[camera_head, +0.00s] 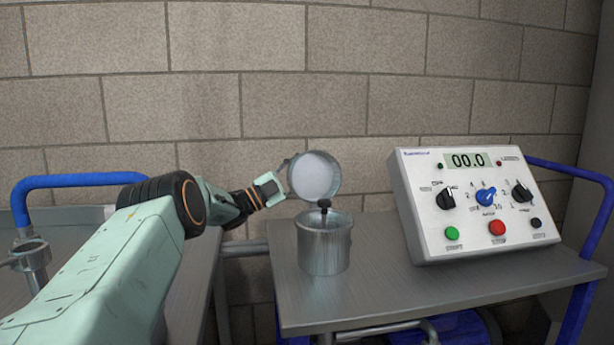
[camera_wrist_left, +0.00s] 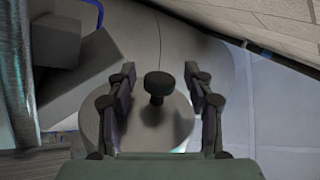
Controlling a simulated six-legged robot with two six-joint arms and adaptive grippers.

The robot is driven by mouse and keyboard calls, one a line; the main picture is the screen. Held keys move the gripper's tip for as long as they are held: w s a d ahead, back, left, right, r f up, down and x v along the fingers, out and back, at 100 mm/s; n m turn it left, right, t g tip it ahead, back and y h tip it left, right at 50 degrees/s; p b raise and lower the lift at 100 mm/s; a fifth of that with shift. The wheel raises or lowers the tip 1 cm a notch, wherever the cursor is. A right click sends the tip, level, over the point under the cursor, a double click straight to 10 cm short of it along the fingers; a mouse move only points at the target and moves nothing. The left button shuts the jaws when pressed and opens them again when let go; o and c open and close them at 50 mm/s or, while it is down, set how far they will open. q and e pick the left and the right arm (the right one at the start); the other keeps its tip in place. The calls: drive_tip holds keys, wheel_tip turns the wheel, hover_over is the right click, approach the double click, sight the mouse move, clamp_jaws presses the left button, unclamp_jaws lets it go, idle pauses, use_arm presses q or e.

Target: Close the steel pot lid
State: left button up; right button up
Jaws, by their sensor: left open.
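The steel pot (camera_head: 324,250) stands upright on the metal bench, left of the control box. Its round steel lid (camera_head: 315,176) is raised nearly upright above the back of the pot, its pale inner face towards the head camera. A small dark fitting (camera_head: 324,204) shows at the lid's lower edge. My left gripper (camera_head: 286,168) is at the lid's left edge, partly hidden behind it. In the left wrist view my open fingers (camera_wrist_left: 160,83) stand on either side of a dark knob (camera_wrist_left: 158,84), with gaps on both sides. My right gripper is not in view.
A white control box (camera_head: 485,205) with knobs and buttons, its display reading 00.0, stands on the right of the bench (camera_head: 385,290). Another bench with a blue rail (camera_head: 75,181) is at the left. A block wall is behind. Bare bench top lies in front of the pot.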

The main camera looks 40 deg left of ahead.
use_arm(q)
drive_tip(key=shift+w+d, duration=0.15)
drive_tip(key=shift+w, duration=0.2)
drive_tip(key=shift+s+r, duration=0.15)
drive_tip(key=shift+s, duration=0.05)
drive_tip(key=c, duration=0.3)
drive_tip(key=shift+w, duration=0.1)
clamp_jaws()
